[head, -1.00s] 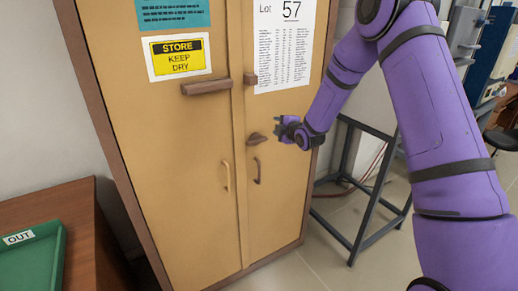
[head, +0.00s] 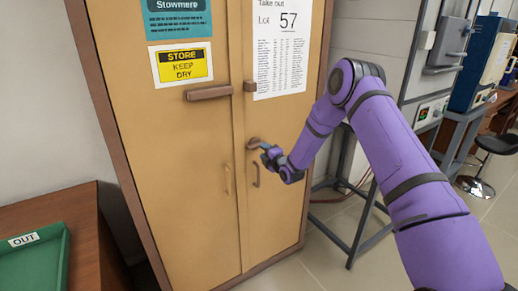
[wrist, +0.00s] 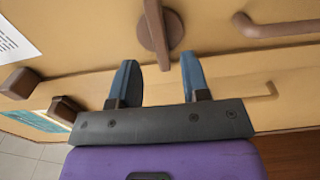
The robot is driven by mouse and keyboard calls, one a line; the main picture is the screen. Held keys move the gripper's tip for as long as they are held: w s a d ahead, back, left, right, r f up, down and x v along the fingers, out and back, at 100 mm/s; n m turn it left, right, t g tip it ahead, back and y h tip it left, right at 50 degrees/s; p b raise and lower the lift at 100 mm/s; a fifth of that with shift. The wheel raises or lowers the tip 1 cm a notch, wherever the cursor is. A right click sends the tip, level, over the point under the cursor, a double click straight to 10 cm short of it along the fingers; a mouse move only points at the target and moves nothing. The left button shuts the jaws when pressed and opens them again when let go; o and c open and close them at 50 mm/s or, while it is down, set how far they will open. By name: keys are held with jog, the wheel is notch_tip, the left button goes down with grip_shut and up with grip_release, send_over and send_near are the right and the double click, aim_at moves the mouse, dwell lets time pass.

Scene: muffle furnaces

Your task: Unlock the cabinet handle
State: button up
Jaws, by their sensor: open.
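The tan two-door cabinet (head: 190,140) has a brown turning handle (head: 254,143) on its right door, near the seam. In the wrist view, the handle shows as a round base with a straight lever (wrist: 160,32). My gripper (head: 268,154) is close by, just below and right of the handle in the head view. In the wrist view, my gripper (wrist: 158,60) is open, one blue finger on each side of the lever's near end. I cannot tell whether either finger touches it. The fingers partly hide the handle in the head view.
A brown bar (head: 209,93) and a small block (head: 250,86) sit higher on the doors. Pull handles (head: 227,178) (head: 256,174) are below. A metal stand (head: 355,215) is right of the cabinet. A green tray (head: 40,262) lies on the left table.

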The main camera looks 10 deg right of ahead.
aim_at(256, 145)
jog(key=shift+x, duration=2.3)
grip_shut()
